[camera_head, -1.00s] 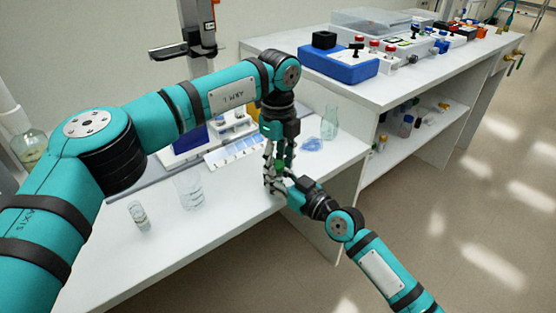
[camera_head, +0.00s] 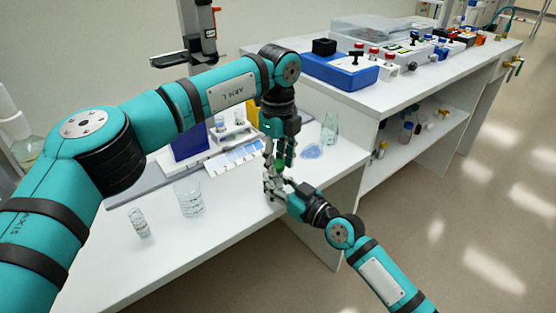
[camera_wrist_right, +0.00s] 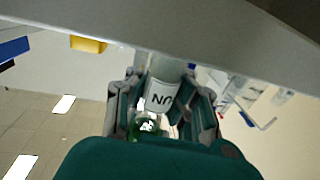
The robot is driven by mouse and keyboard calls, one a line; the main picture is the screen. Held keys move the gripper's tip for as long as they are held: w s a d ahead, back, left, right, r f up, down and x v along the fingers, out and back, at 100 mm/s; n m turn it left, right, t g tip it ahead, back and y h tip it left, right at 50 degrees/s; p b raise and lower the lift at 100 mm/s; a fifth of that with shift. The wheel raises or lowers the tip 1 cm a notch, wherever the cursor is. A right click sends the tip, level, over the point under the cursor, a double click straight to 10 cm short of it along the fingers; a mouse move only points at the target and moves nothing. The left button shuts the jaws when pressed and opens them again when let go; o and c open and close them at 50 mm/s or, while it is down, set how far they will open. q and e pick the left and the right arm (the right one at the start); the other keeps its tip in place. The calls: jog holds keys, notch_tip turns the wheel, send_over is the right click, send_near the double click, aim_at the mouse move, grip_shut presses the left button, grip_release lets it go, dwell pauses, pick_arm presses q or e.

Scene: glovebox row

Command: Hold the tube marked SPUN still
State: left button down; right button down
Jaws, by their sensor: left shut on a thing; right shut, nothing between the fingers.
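The tube marked SPUN (camera_wrist_right: 161,92) shows in the right wrist view as a pale cylinder with part of its dark lettering visible, upside down. A green part (camera_wrist_right: 147,125) lies at its lower end in that view. In the head view the tube is mostly hidden by the grippers; a bit of green shows between them. My left gripper (camera_head: 279,162) points down, shut on the tube near the green part.
A glass beaker (camera_head: 188,198) and a small vial (camera_head: 139,222) stand on the white bench (camera_head: 225,215) at left. A flask (camera_head: 330,127) and a blue item (camera_head: 312,151) lie close behind the grippers. A blue device (camera_head: 340,72) sits on the further bench. The floor at right is clear.

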aim_at(278, 164)
pick_arm(q)
jog(key=shift+r, duration=2)
pick_arm(e)
jog(key=c, duration=1.3)
grip_release()
